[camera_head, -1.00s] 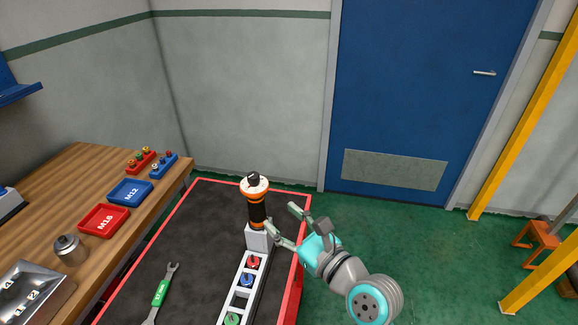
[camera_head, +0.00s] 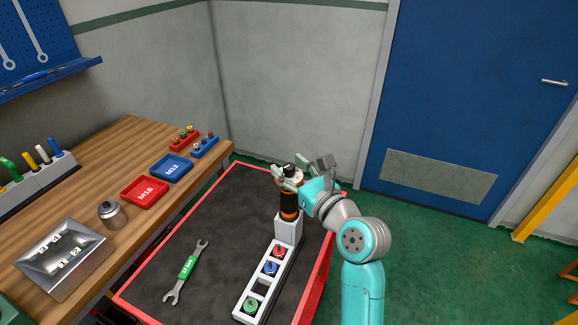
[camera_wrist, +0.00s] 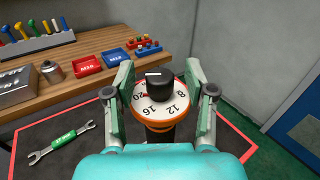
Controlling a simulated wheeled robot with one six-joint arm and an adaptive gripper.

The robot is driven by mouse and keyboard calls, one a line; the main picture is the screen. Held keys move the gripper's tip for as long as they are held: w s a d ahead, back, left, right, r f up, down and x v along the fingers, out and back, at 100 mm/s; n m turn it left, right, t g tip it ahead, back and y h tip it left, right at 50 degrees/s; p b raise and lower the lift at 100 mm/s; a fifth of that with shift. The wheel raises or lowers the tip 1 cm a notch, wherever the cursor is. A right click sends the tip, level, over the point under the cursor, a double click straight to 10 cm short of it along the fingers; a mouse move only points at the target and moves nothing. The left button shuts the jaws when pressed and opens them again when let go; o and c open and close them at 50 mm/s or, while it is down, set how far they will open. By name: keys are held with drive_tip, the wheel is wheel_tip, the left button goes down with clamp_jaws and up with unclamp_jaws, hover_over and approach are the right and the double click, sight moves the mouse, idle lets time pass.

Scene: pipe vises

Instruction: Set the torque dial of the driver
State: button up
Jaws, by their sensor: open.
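The driver (camera_head: 288,206) stands upright, black with orange bands, in a light grey stand (camera_head: 288,229) at the far end of the cart top. Its torque dial is a white numbered disc (camera_wrist: 160,108) with a black knob (camera_wrist: 160,88) on top, which carries a white line. The numbers 8, 12, 16 and 20 show in the wrist view, with a small red mark near 20. My gripper (camera_wrist: 160,83) is open, with one finger on each side of the knob and gaps between. In the head view my gripper (camera_head: 296,172) partly covers the dial.
A holder rail (camera_head: 240,302) with red, blue and green pieces runs toward me from the stand. A green-handled wrench (camera_head: 187,268) lies on the dark cart top (camera_head: 213,225). The wooden bench at left holds red (camera_head: 144,192) and blue (camera_head: 171,168) trays and a metal jar (camera_head: 111,214).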

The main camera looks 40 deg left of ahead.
drive_tip(key=shift+w+a, duration=0.1)
drive_tip(key=shift+a, duration=0.3)
clamp_jaws()
drive_tip(key=shift+g, duration=0.3)
